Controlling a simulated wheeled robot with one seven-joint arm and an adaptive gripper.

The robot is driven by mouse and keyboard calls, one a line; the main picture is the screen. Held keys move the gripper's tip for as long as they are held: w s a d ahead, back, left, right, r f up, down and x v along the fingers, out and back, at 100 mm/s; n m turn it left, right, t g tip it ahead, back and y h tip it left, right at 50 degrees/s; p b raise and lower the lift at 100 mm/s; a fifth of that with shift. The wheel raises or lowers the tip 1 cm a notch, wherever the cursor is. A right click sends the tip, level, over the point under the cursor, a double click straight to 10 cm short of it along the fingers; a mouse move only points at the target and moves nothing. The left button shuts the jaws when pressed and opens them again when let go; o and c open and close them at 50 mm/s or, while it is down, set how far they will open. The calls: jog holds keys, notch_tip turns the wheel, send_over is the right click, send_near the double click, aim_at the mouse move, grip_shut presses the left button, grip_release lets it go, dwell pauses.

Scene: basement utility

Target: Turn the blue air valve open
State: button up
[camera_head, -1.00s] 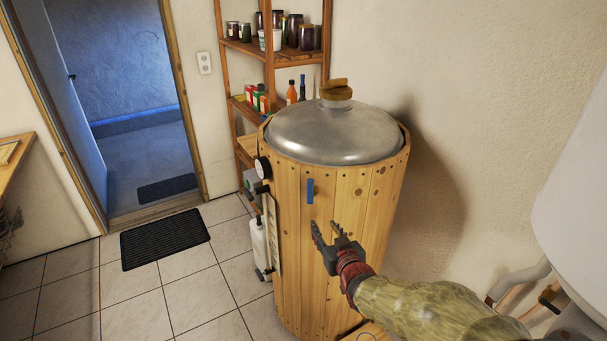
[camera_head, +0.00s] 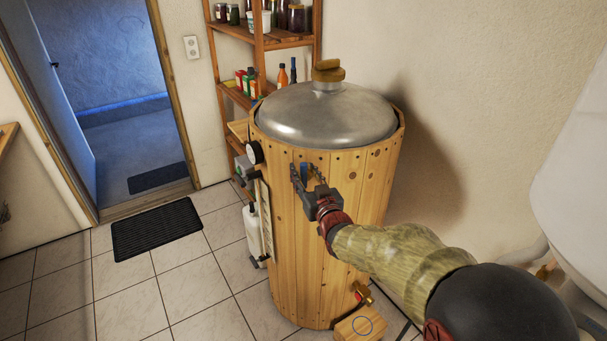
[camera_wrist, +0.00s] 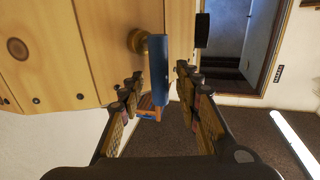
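The blue air valve (camera_head: 304,171) is a blue lever on the upper side of a wood-clad barrel tank (camera_head: 290,230) with a metal dome lid. In the head view my gripper (camera_head: 308,176) is at the valve and partly hides it. In the wrist view the blue lever (camera_wrist: 158,75) hangs from a brass stem (camera_wrist: 138,41) on the wood. My gripper (camera_wrist: 158,88) is open there, with one finger on each side of the lever's end. Gaps show between the lever and both fingers, so I see no grip.
A round gauge (camera_head: 255,152) and a grey box sit on the tank's left side, with a white bottle (camera_head: 251,221) below. A brass tap (camera_head: 362,292) is low on the tank above a wooden block (camera_head: 360,325). A shelf (camera_head: 262,45) stands behind.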

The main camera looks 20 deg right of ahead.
jog(key=shift+w, duration=0.3)
jog(key=shift+c, duration=0.4)
jog(key=c, duration=0.7)
grip_shut()
